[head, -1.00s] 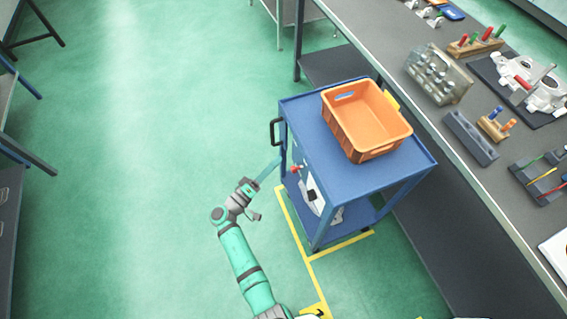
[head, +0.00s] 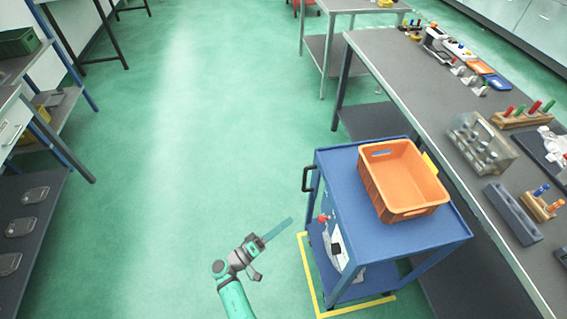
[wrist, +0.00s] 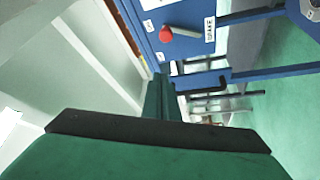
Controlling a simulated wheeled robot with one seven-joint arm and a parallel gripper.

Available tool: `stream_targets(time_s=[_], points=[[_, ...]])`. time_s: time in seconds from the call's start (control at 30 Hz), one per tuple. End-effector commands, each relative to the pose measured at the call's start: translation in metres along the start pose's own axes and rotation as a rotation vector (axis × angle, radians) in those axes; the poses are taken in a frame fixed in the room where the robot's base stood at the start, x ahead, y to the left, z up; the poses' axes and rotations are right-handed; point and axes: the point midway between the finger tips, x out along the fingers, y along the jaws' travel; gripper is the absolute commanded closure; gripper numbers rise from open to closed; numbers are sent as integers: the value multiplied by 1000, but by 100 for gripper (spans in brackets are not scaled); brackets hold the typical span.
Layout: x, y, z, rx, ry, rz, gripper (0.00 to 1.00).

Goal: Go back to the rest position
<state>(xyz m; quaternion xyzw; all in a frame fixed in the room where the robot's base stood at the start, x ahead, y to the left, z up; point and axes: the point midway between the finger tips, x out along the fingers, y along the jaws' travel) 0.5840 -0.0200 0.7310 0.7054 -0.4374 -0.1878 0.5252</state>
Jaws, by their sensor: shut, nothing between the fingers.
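My gripper (head: 279,230) is in the lower middle of the head view, at the end of my green and grey arm. Its fingers are together with nothing between them, pointing up and right toward the blue trolley (head: 340,163). A gap of open floor shows between the fingertips and the trolley in that view. In the wrist view my shut fingers (wrist: 161,98) point at the trolley's blue side panel (wrist: 184,45), which has a red knob (wrist: 166,34) and a label reading BRAKE.
An orange crate (head: 411,213) stands on the trolley's top. A long grey workbench (head: 400,75) with castings and tool holders runs along the right. Shelving with grey parts (head: 48,165) stands at the left. The green floor (head: 190,130) between is clear.

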Motion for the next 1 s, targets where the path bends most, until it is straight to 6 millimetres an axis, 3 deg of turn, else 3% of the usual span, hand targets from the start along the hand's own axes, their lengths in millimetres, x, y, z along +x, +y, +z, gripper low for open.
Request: stream_targets(time_s=[0.17, 0.27, 0.43, 0.6, 0.7, 0.87, 1.0], points=[[0, -1, 1, -1, -1, -3, 100], [-2, -8, 12, -10, -5, -42, 100], [-19, -43, 66, -45, -27, -238, 100], [-54, -76, 131, -45, -42, -500, 100], [-79, -86, 163, -21, -42, -642, 100], [-122, -86, 202, 51, -32, -844, 100], [-158, -70, 224, 144, -12, -990, 100]])
